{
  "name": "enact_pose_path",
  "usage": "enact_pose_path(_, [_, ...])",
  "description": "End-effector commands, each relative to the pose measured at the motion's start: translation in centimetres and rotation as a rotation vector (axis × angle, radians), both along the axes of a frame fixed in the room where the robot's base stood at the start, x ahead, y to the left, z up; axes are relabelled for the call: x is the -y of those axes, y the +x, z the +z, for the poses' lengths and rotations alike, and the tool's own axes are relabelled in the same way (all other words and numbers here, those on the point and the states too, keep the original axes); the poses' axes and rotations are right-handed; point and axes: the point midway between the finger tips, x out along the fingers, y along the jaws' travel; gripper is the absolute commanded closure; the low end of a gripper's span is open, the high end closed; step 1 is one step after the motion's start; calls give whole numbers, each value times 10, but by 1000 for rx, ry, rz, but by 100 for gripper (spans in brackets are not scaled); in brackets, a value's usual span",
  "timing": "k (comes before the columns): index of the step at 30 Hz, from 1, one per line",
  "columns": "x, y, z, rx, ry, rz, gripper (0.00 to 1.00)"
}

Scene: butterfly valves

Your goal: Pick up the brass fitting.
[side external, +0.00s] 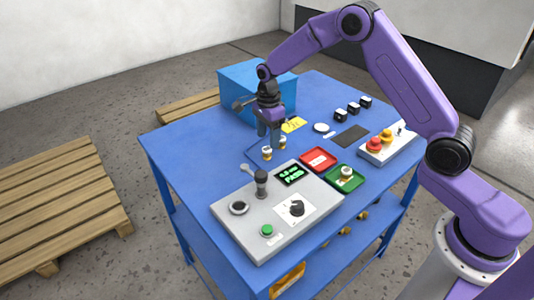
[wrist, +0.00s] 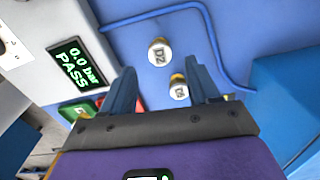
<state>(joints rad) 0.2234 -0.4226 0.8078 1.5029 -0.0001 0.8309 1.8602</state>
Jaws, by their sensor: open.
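Two small brass fittings with white, marked tops stand on the blue table below my gripper. The nearer-left one (side external: 267,153) and the one behind it to the right (side external: 282,142) sit close together. In the wrist view, one fitting (wrist: 160,52) lies ahead of the fingertips, and the other (wrist: 179,90) shows between the fingers, nearer the right finger. A similar brass and white piece (side external: 346,172) sits in the green tray (side external: 334,184). My gripper (side external: 271,138) points down, open and empty, also seen in the wrist view (wrist: 161,78). Its exact height is hard to judge.
A grey test panel (side external: 240,230) with a clamp post (side external: 261,182) and a "0.0 bar PASS" display (wrist: 75,65) stands in front. A red tray (side external: 318,157), button box (side external: 385,148), blue box (side external: 240,85) and blue cable (wrist: 215,45) are nearby.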

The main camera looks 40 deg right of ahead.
Motion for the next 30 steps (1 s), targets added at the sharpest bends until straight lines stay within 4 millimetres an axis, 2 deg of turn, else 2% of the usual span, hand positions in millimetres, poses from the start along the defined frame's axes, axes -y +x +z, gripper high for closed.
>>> enact_pose_path(12, [1,0,-48,-1,0,1,40])
enact_pose_path(21, [1,1,-51,0,0,0,40])
enact_pose_path(23, [1,1,-51,0,0,0,59])
enact_pose_path(24, [1,1,-51,0,0,0,72])
enact_pose_path(27, [1,1,-51,0,0,1,100])
enact_pose_path(30, [1,1,-51,1,0,1,100])
